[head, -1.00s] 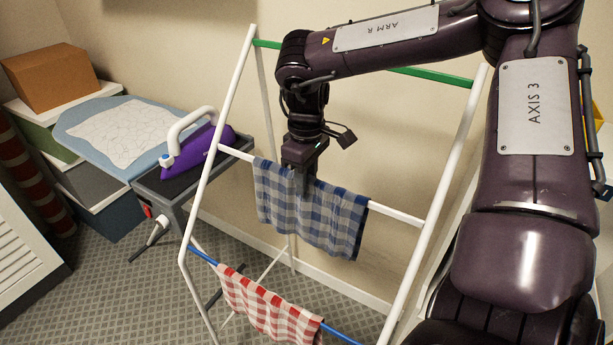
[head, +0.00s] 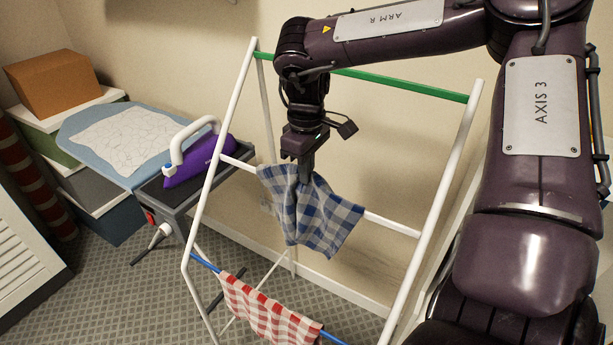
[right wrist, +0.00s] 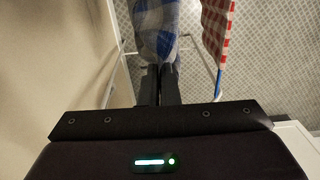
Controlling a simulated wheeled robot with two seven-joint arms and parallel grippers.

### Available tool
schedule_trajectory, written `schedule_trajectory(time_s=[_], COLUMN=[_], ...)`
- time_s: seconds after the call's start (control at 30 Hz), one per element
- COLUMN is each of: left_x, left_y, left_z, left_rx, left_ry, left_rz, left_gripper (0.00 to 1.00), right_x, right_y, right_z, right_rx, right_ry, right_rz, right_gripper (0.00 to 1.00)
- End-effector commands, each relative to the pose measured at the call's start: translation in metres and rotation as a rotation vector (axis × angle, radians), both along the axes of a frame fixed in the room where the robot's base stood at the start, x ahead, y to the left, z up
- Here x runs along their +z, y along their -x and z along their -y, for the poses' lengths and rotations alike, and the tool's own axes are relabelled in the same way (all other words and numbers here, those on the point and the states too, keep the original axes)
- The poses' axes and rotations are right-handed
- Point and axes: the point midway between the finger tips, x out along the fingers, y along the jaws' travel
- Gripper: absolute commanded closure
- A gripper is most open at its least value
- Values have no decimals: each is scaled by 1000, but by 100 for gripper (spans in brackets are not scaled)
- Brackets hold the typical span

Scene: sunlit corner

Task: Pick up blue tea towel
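The blue tea towel (head: 325,222) is blue-and-white checked. In the head view it hangs bunched below my right gripper (head: 306,178), in front of the white middle bar of the drying rack (head: 228,115). My right gripper is shut on its upper part. The towel's top is gathered and its lower part flares out; I cannot tell whether it still touches the bar. In the right wrist view the towel (right wrist: 155,35) is pinched at the fingertips (right wrist: 160,72), which are close together. My left gripper is not in view.
A red checked towel (head: 268,312) hangs on the blue lower bar. A purple iron (head: 197,158) stands on the ironing board's dark end at left. Stacked boxes with an orange box (head: 52,84) stand behind the board. A wall is close behind the rack.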

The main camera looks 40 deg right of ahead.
Motion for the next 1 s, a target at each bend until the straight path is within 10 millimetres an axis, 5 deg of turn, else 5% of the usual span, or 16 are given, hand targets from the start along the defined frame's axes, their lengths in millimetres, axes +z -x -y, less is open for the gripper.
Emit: schedule_trajectory(time_s=[0.1, 0.47, 0.9, 1.0], left_x=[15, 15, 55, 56], left_y=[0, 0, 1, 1], left_z=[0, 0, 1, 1], left_rx=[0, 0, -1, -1], left_ry=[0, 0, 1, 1], left_rz=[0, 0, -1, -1], left_gripper=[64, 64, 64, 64], right_x=[22, 25, 98, 103], right_y=[0, 1, 8, 9], right_z=[0, -1, -27, -30], right_rx=[0, 1, 2, 2], right_ry=[1, -1, 1, 0], right_rz=[-1, -1, 0, -1], right_gripper=[100, 100, 100, 100])
